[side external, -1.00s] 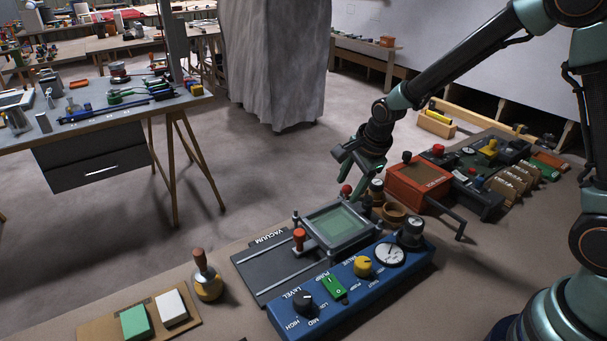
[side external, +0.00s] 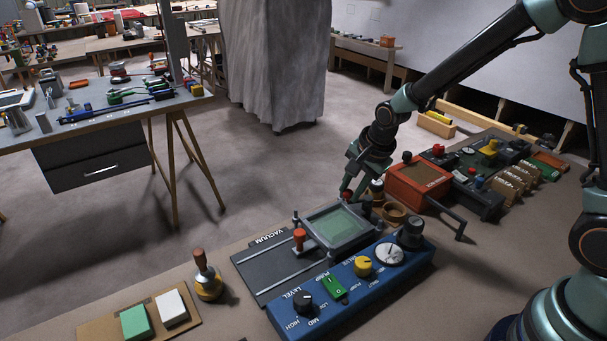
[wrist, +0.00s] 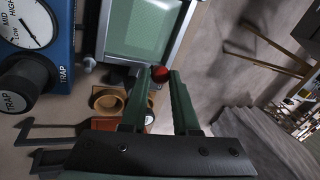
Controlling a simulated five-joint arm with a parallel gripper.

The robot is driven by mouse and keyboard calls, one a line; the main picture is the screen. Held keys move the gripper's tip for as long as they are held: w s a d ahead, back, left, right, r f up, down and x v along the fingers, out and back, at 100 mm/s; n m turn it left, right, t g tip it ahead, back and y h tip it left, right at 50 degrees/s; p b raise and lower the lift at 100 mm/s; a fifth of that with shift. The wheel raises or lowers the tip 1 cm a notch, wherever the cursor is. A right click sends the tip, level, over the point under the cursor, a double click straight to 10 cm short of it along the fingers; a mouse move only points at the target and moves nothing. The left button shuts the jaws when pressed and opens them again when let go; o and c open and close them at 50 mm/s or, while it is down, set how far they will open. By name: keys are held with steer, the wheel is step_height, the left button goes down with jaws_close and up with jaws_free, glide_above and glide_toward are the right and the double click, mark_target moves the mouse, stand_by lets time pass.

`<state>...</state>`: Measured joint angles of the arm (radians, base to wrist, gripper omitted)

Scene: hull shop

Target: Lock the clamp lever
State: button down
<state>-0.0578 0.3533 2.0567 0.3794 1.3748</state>
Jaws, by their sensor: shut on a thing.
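The clamp lever's red ball knob (side external: 347,195) is at the far edge of the framed window on the vacuum unit. It also shows in the wrist view (wrist: 159,74), right between my fingertips. My gripper (side external: 348,190) points down there and is shut on the knob. In the wrist view its two green fingers (wrist: 160,82) lie on either side of the ball. The lever's stem is mostly hidden by the fingers, so its angle is hard to tell. The framed green window (side external: 340,226) lies flat on its rails.
An orange-handled lever (side external: 299,238) stands on the window's left side. The blue control panel (side external: 350,285) with knobs and gauge lies in front. A wooden cup (side external: 394,213) and an orange box (side external: 418,183) with a protruding bar are close right of my gripper.

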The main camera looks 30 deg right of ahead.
steer(key=shift+s+d+f, duration=0.1)
steer(key=shift+s+d, duration=0.05)
steer(key=c, duration=0.7)
jaws_free()
steer(key=shift+r, duration=0.3)
steer(key=v, duration=1.1)
steer(key=shift+s+r, duration=0.1)
steer(key=shift+r, duration=0.15)
